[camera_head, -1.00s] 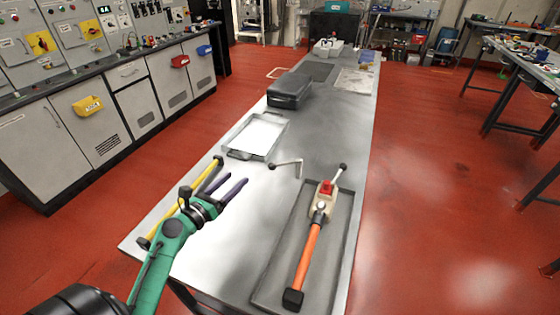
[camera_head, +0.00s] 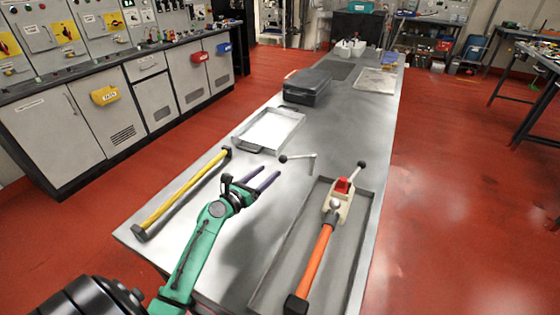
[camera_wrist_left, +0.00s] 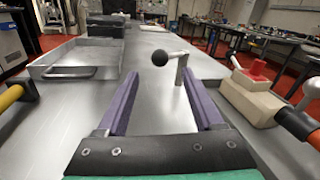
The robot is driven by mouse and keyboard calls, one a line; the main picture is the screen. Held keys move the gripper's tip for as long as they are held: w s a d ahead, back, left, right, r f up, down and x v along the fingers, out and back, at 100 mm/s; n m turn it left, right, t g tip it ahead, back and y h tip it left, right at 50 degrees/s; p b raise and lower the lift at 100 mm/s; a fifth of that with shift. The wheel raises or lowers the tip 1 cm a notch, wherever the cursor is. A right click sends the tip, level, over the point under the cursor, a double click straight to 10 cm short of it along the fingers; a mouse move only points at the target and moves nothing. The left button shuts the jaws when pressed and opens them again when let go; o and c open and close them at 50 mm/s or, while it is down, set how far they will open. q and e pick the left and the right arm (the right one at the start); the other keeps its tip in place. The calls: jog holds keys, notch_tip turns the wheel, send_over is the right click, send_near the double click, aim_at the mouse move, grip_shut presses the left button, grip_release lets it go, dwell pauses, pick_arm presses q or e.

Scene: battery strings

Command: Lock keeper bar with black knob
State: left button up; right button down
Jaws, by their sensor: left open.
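A light metal bar with a black knob (camera_head: 300,158) stands on the bench top, its knob at the left end. In the left wrist view the bar's knob (camera_wrist_left: 160,58) shows ahead, between the fingertips in the picture, with the post just right of it. My left gripper (camera_head: 270,173) is open and empty, near side of the bar and apart from it. Its two purple fingers (camera_wrist_left: 160,78) point toward the knob. Another rod with a dark knob (camera_head: 361,165) rises from a beige block (camera_head: 339,205) with a red part, in a grey tray (camera_head: 271,284). My right gripper is not seen.
An orange-handled tool (camera_head: 313,262) lies in the grey tray, meeting the block. A yellow bar with black ends (camera_head: 182,194) lies left of my gripper. A shallow metal tray (camera_head: 268,130) and a black case (camera_head: 307,87) are farther back. The bench between gripper and knob is clear.

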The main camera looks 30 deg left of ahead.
aim_at(297, 157)
pick_arm(q)
jog(key=w, duration=0.5)
jog(key=w+d, duration=0.1)
jog(key=w, duration=0.1)
jog(key=shift+w, duration=0.25)
grip_shut()
dwell(0.9)
